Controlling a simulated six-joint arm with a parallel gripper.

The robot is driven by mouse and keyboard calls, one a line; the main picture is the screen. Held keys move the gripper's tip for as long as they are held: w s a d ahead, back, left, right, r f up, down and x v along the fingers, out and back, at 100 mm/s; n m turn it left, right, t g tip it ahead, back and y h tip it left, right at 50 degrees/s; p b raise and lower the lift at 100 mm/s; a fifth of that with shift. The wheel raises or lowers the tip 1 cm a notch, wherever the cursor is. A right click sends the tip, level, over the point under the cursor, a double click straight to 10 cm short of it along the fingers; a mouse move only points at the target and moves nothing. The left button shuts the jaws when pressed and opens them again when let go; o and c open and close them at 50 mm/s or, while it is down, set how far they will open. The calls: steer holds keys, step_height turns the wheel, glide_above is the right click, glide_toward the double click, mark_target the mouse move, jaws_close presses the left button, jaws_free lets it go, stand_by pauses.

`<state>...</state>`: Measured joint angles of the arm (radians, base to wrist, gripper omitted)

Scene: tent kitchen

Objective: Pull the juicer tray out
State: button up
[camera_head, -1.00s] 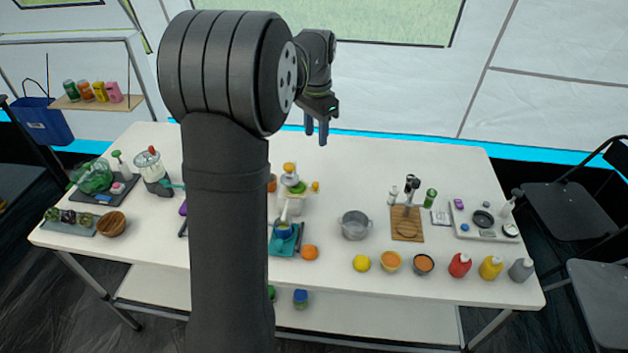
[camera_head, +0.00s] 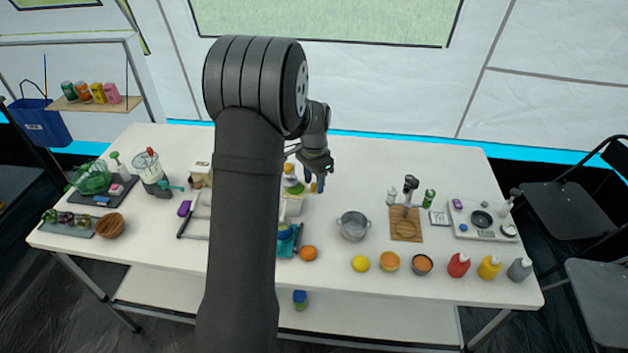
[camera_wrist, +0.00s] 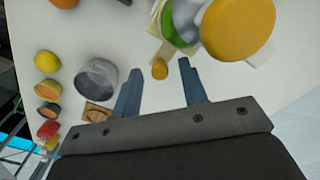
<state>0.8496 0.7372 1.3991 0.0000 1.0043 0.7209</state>
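The juicer (camera_head: 292,205) stands on the table, white with a green ring and a yellow-orange top, partly hidden by my arm. In the wrist view the juicer (camera_wrist: 183,24) is at the upper right, its round orange top nearest the camera. A small orange knob (camera_wrist: 159,69) juts from its side on a pale piece; I cannot tell whether this is the tray. My gripper (camera_head: 316,187) is beside the juicer's right side. In the wrist view my gripper (camera_wrist: 158,72) is open and empty, with the knob appearing between the fingertips; the depth gap is unclear.
A grey pot (camera_head: 352,227) stands right of the juicer. A teal mat (camera_head: 286,247) and an orange (camera_head: 308,253) lie in front. A wooden board (camera_head: 405,224) is farther right. The table behind the pot is clear.

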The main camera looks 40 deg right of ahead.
steer(key=shift+c, duration=0.2)
jaws_close()
steer(key=s+d, duration=0.4)
steer(key=shift+s+d, duration=0.3)
steer(key=shift+d, duration=0.05)
steer(key=shift+o, duration=0.2)
jaws_free()
step_height(320, 180, up, 17)
steer(key=shift+r, duration=0.2)
stand_by(0.5)
